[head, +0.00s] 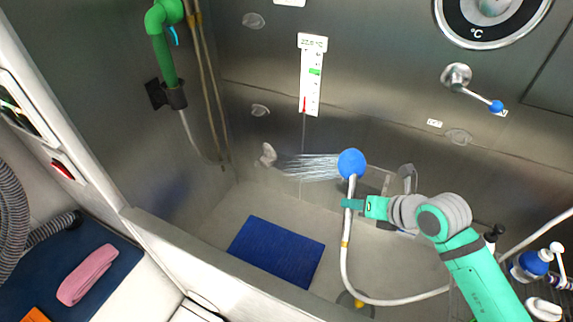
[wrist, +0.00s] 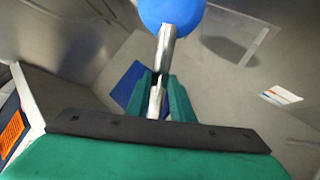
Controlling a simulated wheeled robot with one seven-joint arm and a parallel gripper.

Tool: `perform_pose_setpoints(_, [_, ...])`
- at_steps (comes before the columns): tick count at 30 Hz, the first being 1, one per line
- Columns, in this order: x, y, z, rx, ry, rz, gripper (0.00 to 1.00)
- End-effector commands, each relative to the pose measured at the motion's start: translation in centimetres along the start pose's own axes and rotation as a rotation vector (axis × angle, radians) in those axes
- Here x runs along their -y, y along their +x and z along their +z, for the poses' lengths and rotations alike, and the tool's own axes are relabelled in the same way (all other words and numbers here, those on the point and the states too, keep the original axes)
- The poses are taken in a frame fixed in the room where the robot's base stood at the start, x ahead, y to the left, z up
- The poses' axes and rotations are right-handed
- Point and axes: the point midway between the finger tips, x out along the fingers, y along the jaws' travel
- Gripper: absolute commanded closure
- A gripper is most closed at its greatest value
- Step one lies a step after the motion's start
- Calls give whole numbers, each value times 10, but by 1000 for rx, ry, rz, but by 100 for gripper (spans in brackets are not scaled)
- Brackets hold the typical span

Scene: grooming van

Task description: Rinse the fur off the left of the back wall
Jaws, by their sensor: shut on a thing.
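My gripper (head: 352,204) is shut on the handle of the blue shower head (head: 351,163). In the wrist view my gripper (wrist: 160,95) has its green fingers around the handle below the blue head (wrist: 172,10). Water sprays left from the head in the head view. It reaches toward a grey fur clump (head: 268,154) low on the left of the back wall (head: 240,75). Another fur clump (head: 260,110) sits just above it, and a third (head: 253,20) is high up near the top. The wrist view does not clearly show the fur.
The white hose (head: 345,265) loops across the tub floor. A blue mat (head: 277,251) lies in the tub. A thermometer strip (head: 312,75) and a lever with a blue knob (head: 475,90) are on the back wall. More fur (head: 458,136) is at right. The tub's front edge (head: 200,250) is raised.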

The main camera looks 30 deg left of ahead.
Motion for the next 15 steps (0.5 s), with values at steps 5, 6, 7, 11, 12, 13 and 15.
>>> perform_pose_setpoints(5, [6,-5,-1,2,1,-1,100])
perform_pose_setpoints(6, [7,-5,-1,2,0,-1,100])
perform_pose_setpoints(7, [7,-6,-1,2,0,-1,100])
perform_pose_setpoints(11, [7,-6,-1,2,-1,-1,100])
perform_pose_setpoints(12, [7,-6,-1,2,-1,-1,100])
perform_pose_setpoints(13, [7,-6,-1,2,0,-1,100])
perform_pose_setpoints(15, [6,-5,-1,1,-1,-1,100])
